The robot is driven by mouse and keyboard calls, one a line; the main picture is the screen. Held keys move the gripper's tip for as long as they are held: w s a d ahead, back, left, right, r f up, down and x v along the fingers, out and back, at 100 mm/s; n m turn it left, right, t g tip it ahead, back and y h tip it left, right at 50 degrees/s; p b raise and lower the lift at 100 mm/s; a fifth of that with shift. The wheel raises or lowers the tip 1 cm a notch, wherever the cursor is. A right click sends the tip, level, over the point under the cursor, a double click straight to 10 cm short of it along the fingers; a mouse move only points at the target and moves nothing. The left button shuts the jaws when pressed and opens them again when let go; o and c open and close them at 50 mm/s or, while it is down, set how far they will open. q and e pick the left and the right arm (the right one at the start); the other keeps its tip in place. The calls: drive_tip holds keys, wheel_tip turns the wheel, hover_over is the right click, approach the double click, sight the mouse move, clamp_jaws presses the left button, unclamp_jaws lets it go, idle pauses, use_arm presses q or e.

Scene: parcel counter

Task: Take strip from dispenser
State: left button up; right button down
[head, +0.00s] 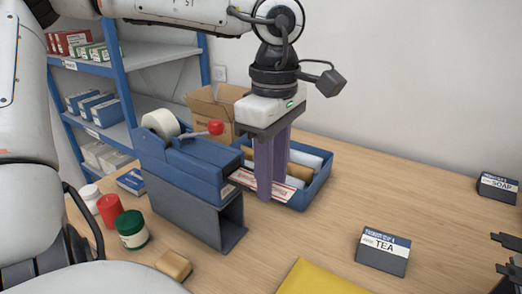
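The blue tape dispenser (192,165) stands on a dark grey open stand (205,215), with a white roll (160,124) and a red-knobbed lever (215,128). A red-and-white printed strip (243,179) sticks out of its right end. My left gripper (270,188) points straight down at the strip, its two purple fingers close together. They cover the strip's middle; I cannot tell whether they are shut on it or only around it. Dark parts at the right edge (507,256) look like my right gripper, mostly cut off.
A blue tray (313,187) with rolls stands just behind the strip. A cardboard box (213,105) and a blue shelf (122,75) are behind.

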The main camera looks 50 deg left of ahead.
idle(0.3)
use_arm(q)
drive_tip(key=shift+w+d+r+p, duration=0.1)
drive_tip(key=shift+d+r+p, duration=0.2)
drive_tip(key=shift+r+p, duration=0.4)
drive_tip(key=shift+w+d+r+p, duration=0.1)
drive_tip(key=shift+d+r+p, duration=0.25)
drive_tip(key=shift+r, duration=0.5)
wheel_tip(320, 180, up, 9)
drive_tip(key=a+p, duration=0.1)
drive_tip(key=shift+s+a, duration=0.15)
drive_tip(key=shift+s, duration=0.05)
